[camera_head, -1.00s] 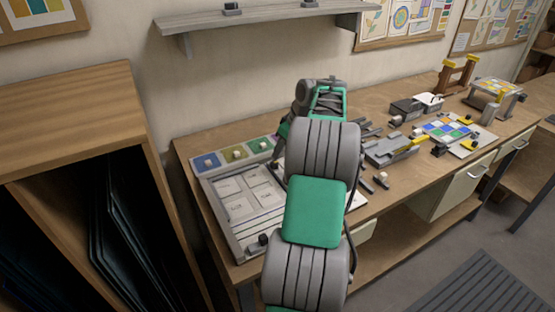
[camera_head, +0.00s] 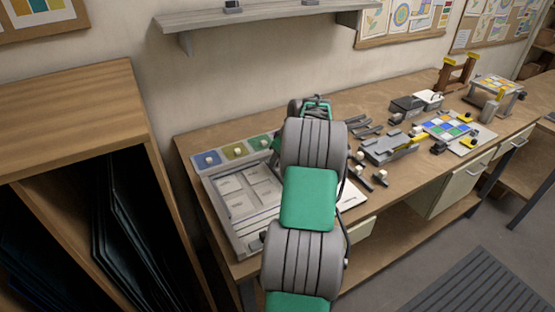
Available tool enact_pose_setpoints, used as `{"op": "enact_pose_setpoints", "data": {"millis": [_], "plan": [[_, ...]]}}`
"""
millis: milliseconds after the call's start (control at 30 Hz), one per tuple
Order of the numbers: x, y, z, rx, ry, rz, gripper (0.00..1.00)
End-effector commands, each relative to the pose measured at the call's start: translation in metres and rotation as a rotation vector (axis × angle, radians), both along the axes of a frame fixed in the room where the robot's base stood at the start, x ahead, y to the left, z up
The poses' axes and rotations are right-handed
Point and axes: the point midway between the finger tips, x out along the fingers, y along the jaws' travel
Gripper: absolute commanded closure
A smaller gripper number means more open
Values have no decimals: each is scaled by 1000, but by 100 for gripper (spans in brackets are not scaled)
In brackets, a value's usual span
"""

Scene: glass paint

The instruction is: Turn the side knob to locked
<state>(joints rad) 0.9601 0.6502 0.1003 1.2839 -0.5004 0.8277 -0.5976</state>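A pale board with a raised frame (camera_head: 222,222) lies at the left end of the workbench, with several white rectangular panels on it. A small dark knob (camera_head: 264,238) sits at its near edge, just left of my arm. It may be the side knob, but its setting is too small to read. My arm crosses the right part of the board and hides what is behind it.
Blue, yellow and green squares with pale knobs (camera_head: 238,150) line the board's back edge. Grey fixtures and loose small parts (camera_head: 390,148) lie right of my arm. A coloured tile panel (camera_head: 452,128) is farther right. A wooden cabinet (camera_head: 75,110) stands close on the left.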

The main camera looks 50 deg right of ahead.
Motion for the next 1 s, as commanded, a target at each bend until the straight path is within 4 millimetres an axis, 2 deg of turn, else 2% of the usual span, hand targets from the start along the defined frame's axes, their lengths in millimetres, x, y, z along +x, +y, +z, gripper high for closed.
{"op": "enact_pose_setpoints", "data": {"millis": [67,400,767,1000], "plan": [[0,0,0,0,0,0,72],[0,0,0,0,0,0,100],[0,0,0,-1,-1,-14,100],[1,2,-2,-1,-2,-103,100]]}}
